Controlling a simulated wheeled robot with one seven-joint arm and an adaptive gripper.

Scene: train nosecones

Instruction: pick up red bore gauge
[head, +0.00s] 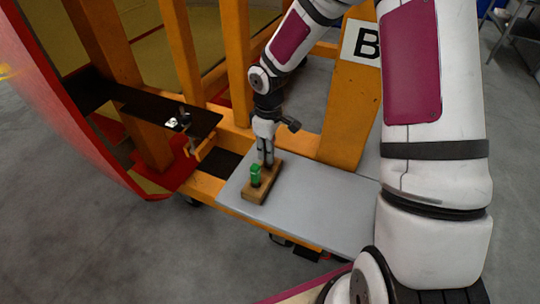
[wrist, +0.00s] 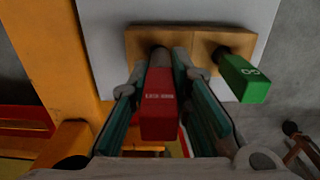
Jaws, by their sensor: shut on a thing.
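The red bore gauge (wrist: 158,105) is a red square-sided handle between my gripper's fingers in the wrist view. Its far end meets the wooden block (wrist: 206,42), and it looks still seated there. My gripper (wrist: 160,74) is shut on the red gauge, one finger on each side. In the head view my gripper (head: 265,154) points down over the far end of the wooden block (head: 254,194), and its fingers hide the red gauge. A green gauge (wrist: 243,76) stands in the same block beside it; it also shows in the head view (head: 255,174).
The block lies on a grey platform (head: 315,208) with free room to its right. Orange frame posts (head: 183,50) rise behind. A dark shelf (head: 150,106) with small metal parts is at the left, beside a red curved panel (head: 70,110).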

